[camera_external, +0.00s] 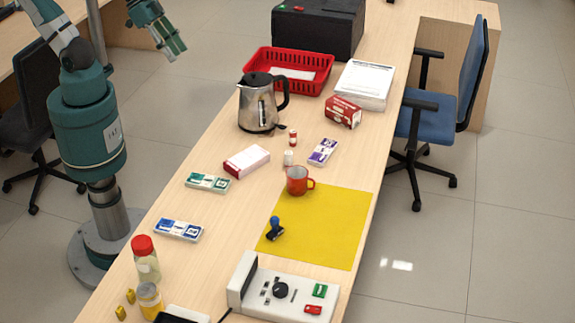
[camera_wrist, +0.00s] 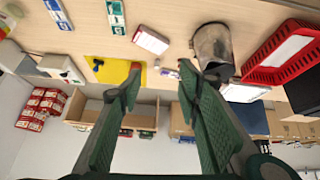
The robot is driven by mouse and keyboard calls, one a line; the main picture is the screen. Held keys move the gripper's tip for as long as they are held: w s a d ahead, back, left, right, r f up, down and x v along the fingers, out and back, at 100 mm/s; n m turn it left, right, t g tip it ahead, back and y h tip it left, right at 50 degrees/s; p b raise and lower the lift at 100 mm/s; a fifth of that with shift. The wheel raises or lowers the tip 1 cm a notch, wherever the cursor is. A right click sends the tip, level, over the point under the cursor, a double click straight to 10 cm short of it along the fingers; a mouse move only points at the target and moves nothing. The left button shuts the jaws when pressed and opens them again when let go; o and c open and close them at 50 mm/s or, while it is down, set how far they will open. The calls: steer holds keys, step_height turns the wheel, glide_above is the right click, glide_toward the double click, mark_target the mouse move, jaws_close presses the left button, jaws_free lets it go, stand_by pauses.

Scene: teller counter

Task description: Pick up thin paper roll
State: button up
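Two small upright cylinders stand mid-counter in the external view: a whitish one (camera_external: 288,157) and a red-and-white one (camera_external: 293,138). Either could be the thin paper roll; they are too small to tell. In the wrist view a small pale item (camera_wrist: 170,73) shows between the fingertips in the picture, beside the kettle, far beyond them. My gripper (camera_external: 174,48) is at the upper left of the external view, raised and well away from both cylinders. In the wrist view my gripper (camera_wrist: 160,68) has its green fingers wide apart, with nothing held.
A steel kettle (camera_external: 257,106), red basket (camera_external: 264,68), red mug (camera_external: 297,181) and red-white box (camera_external: 246,161) surround the cylinders. A purple-white pack (camera_external: 322,152) lies to their right. A yellow mat (camera_external: 340,225) holds a blue stamp (camera_external: 275,229). The counter's left edge is partly clear.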

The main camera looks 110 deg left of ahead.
steer(key=w+n+g, duration=0.2)
steer(key=w+n, duration=0.2)
steer(key=w, duration=0.8)
steer(key=n+g+b, duration=0.1)
steer(key=n+g, duration=0.4)
steer(key=n, duration=0.6)
glide_above(289, 152)
step_height(289, 152, down, 26)
steer(key=shift+s+d+f, duration=0.1)
steer(key=shift+f, duration=0.55)
steer(key=shift+f, duration=0.15)
steer(key=shift+f+b, duration=0.4)
steer(key=shift+f, duration=0.75)
